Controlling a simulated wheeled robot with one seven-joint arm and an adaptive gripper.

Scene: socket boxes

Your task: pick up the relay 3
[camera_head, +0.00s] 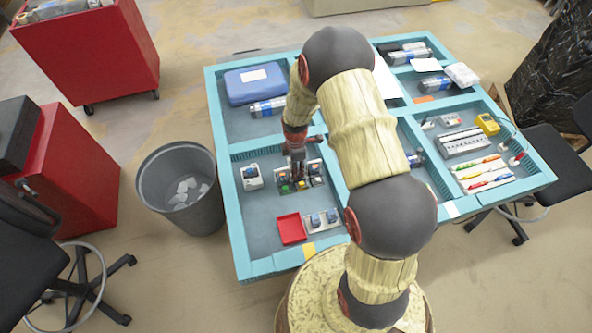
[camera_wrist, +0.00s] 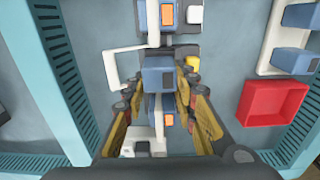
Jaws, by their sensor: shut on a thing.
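My gripper (camera_wrist: 159,92) points down over the row of socket boxes (camera_head: 298,184) in the front-left compartment; it also shows in the head view (camera_head: 295,152). Its fingers are closed on both sides of a blue relay (camera_wrist: 157,80) with an orange patch. I cannot read a number on it, nor tell whether it is still seated in its socket. The gripper hides part of the row in the head view.
A red tray (camera_head: 291,229) lies near the compartment's front, beside a base with two blue relays (camera_head: 322,219). A white box (camera_head: 250,177) stands to the left. Teal divider walls (camera_head: 233,213) edge the compartment. Bare floor lies between tray and left wall.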

